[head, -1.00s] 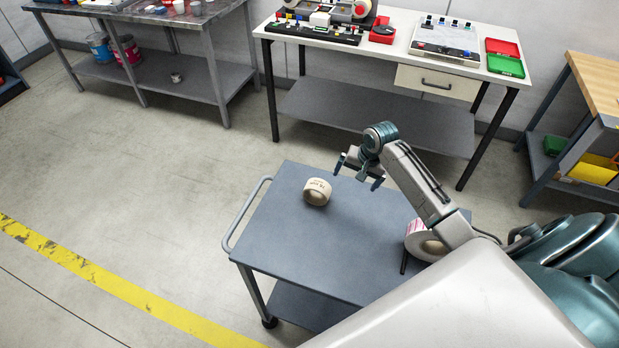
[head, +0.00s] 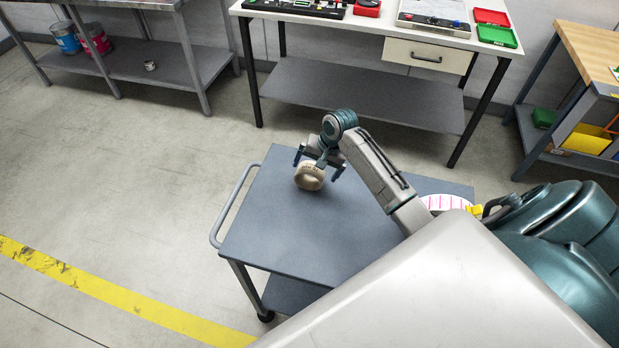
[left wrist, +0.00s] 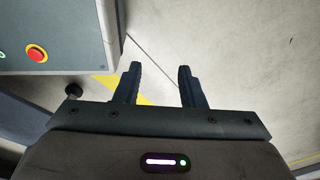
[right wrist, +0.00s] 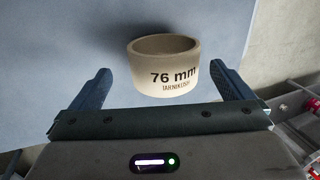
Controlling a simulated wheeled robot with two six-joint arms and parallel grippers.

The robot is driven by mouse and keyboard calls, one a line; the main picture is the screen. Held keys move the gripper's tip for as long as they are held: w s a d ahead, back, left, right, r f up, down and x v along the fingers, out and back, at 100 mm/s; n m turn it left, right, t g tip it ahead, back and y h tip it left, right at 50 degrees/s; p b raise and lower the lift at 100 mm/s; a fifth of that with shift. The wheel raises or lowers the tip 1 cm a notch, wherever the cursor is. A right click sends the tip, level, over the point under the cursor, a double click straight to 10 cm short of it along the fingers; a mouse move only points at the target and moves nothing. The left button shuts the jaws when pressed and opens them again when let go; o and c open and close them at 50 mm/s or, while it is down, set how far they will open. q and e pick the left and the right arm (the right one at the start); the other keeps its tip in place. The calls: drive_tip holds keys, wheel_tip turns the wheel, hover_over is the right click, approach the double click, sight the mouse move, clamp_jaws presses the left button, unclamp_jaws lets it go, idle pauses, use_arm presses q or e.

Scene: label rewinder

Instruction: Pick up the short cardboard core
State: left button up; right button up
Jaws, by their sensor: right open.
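The short cardboard core (head: 309,178) is a tan ring lying on the grey cart top (head: 290,235), near its far left part. In the right wrist view the core (right wrist: 164,66) shows its dark printing "76 mm" and its hollow top. My right gripper (head: 319,168) is open at the core. In the right wrist view its two fingers (right wrist: 161,85) stand apart on the left and right of the core, with gaps showing. My left gripper (left wrist: 158,72) shows only in the left wrist view. It is open and empty above the floor.
A white roll with pink marks (head: 446,202) sits on the cart's right side, partly hidden by my arm. A workbench with a drawer (head: 426,57) stands behind the cart. A grey shelf table (head: 160,72) is at the back left. The floor left of the cart is clear.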

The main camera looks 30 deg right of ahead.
sight(306, 183)
drive_tip(key=shift+f+b, duration=0.2)
drive_tip(key=shift+b, duration=0.15)
drive_tip(key=b+x, duration=0.1)
drive_tip(key=b, duration=0.1)
drive_tip(key=b+x, duration=0.1)
drive_tip(key=b, duration=0.1)
drive_tip(key=shift+w+a+f, duration=0.1)
drive_tip(key=shift+w+f, duration=0.15)
drive_tip(key=shift+w, duration=0.15)
drive_tip(key=b+x, duration=0.2)
drive_tip(key=b, duration=0.1)
drive_tip(key=shift+r, duration=0.1)
use_arm(q)
drive_tip(key=s+f, duration=0.3)
drive_tip(key=f, duration=0.5)
drive_tip(key=shift+a+f, duration=0.15)
drive_tip(key=shift+f, duration=0.05)
use_arm(e)
drive_tip(key=c, duration=1)
